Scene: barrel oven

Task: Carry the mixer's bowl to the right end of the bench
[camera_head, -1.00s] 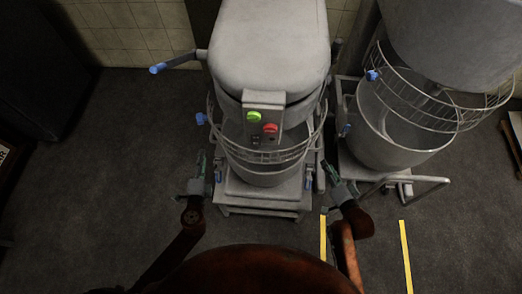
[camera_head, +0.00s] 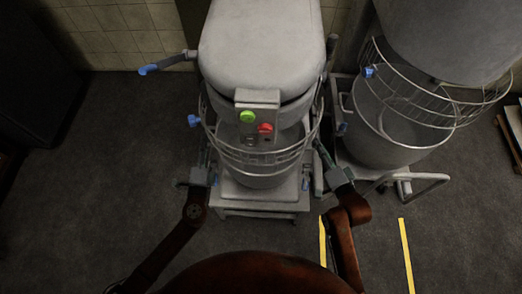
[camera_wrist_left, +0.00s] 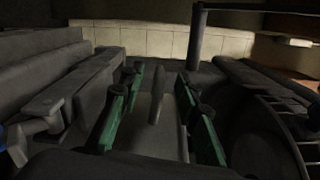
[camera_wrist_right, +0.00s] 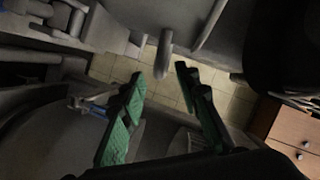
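The mixer's grey metal bowl (camera_head: 258,178) sits low in the mixer (camera_head: 262,45), under its wire guard. My left gripper (camera_head: 203,158) is at the bowl's left side and my right gripper (camera_head: 324,158) at its right side. In the left wrist view the green fingers (camera_wrist_left: 155,100) are apart, with a grey rod (camera_wrist_left: 157,82) upright between them. In the right wrist view the fingers (camera_wrist_right: 160,75) are also apart; a grey rod (camera_wrist_right: 163,52) shows just past their tips. I cannot tell whether either gripper touches its rod.
A second, larger mixer with a bowl (camera_head: 385,135) and wire guard stands close on the right, with a bent tube handle (camera_head: 425,190) low in front. Yellow lines (camera_head: 405,255) mark the floor. Open floor lies left and front. No bench is clearly visible.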

